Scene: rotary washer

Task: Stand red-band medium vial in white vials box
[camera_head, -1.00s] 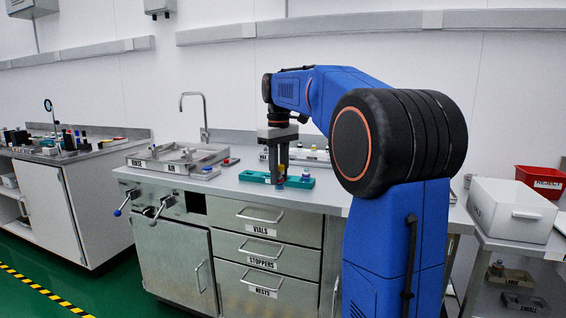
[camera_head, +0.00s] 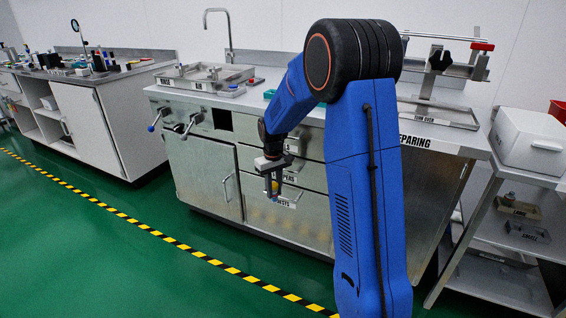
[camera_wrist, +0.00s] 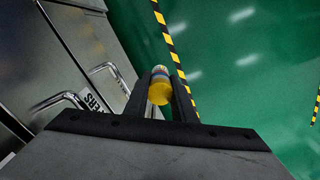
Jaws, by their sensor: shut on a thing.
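My gripper (camera_head: 272,186) is shut on a vial (camera_head: 275,188) with a yellow top, held in front of the bench's drawers, below the worktop. In the wrist view the yellow-topped vial (camera_wrist: 159,88) sits between the two dark fingers (camera_wrist: 160,100), with white or clear and bluish parts beyond the yellow. No red band shows on it; most of its body is hidden. A white box (camera_head: 532,142) stands on the side stand at the right, well away from my gripper. Its inside cannot be seen, and I cannot tell whether it is the vials box.
The steel bench (camera_head: 196,165) has drawers and protruding handles close behind my gripper. A tray marked LARGE (camera_head: 515,207) and another (camera_head: 527,231) lie on the stand's lower shelf. A red bin (camera_head: 558,110) is at the far right. The green floor (camera_head: 110,250) in front is clear.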

